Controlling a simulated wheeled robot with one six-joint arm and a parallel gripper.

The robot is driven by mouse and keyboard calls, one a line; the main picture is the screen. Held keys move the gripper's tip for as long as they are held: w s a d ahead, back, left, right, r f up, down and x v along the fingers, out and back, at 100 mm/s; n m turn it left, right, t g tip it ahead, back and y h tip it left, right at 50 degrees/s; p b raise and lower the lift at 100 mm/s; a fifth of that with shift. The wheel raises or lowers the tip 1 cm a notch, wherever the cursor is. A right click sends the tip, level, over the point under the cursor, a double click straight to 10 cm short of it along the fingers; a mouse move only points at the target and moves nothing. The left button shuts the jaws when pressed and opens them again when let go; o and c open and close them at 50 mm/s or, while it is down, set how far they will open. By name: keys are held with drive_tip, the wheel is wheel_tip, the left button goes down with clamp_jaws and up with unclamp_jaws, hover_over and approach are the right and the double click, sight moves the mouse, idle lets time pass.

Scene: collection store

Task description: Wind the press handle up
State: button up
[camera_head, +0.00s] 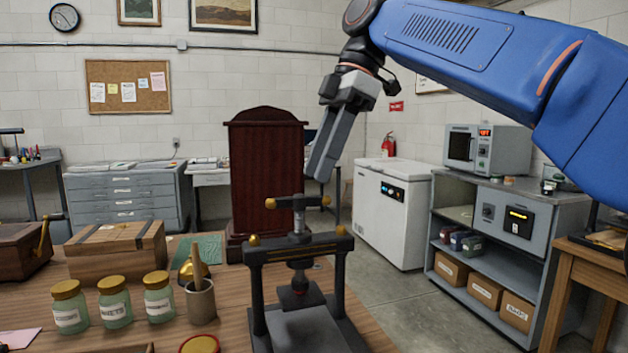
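The press (297,245) stands on the wooden table in front of me, a dark frame with brass knobs on its top beam. Its handle (298,202) is a short dark crossbar with a brass knob at each end, on top of the upright screw (299,225). A dark pressing block (300,295) is at the screw's lower end, over the grey base plate (305,328). My gripper (319,178) points down, with its fingertips above the right end of the handle, apparently apart from it. The fingers overlap in this view, so their opening is unclear. Nothing shows between them.
A tall dark red cabinet (265,170) stands behind the press. Left on the table are glass jars (114,305), a grey cup (201,300), a brass bell (194,268) and a wooden box (117,250). A white freezer (392,225) and shelf unit (500,262) stand right, beyond clear floor.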

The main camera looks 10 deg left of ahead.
drive_tip(key=shift+v, duration=1.35)
